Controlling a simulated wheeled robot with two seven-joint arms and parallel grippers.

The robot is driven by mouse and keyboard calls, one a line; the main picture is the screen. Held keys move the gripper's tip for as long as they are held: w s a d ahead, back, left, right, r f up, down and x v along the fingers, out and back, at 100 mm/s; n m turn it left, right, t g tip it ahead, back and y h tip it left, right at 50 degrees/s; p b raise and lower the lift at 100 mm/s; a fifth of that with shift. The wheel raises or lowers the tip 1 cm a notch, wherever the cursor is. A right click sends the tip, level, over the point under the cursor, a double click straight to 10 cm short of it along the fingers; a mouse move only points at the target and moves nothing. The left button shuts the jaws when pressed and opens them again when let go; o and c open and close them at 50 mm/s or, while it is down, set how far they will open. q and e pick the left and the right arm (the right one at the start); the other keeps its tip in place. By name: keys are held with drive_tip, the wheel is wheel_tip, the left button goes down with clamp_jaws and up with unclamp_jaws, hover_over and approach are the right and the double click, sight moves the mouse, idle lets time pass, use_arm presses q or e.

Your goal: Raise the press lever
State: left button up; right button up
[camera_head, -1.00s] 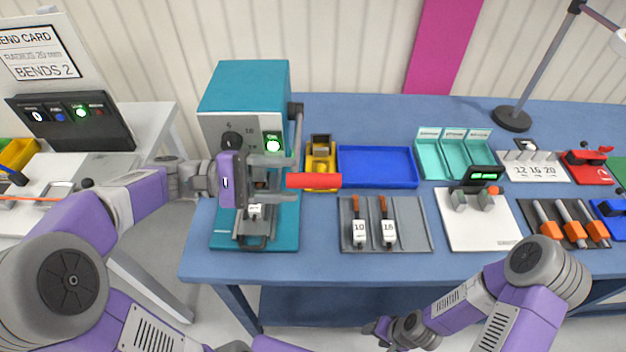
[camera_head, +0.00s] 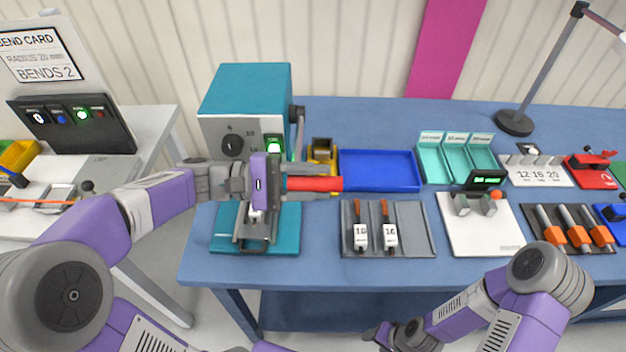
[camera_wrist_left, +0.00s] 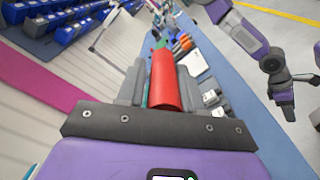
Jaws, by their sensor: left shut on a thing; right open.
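The teal press (camera_head: 245,92) stands at the left end of the blue table. Its dark lever arm (camera_head: 299,128) hangs down from a pivot on the right side, and the red lever handle (camera_head: 318,184) sticks out to the right, low in front of the press. My left gripper (camera_head: 284,183) is shut on the red handle from its left end. In the left wrist view, the red handle (camera_wrist_left: 165,80) lies between the fingers. My right gripper (camera_head: 380,334) is open, low in front of the table and away from the press.
Teal bins (camera_head: 458,160) and a white measuring unit (camera_head: 482,232) stand further right. A white side table (camera_head: 150,125) is at the left.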

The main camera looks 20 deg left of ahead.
use_arm(q)
drive_tip(key=shift+s+f, duration=0.1)
drive_tip(key=shift+f, duration=0.15)
clamp_jaws()
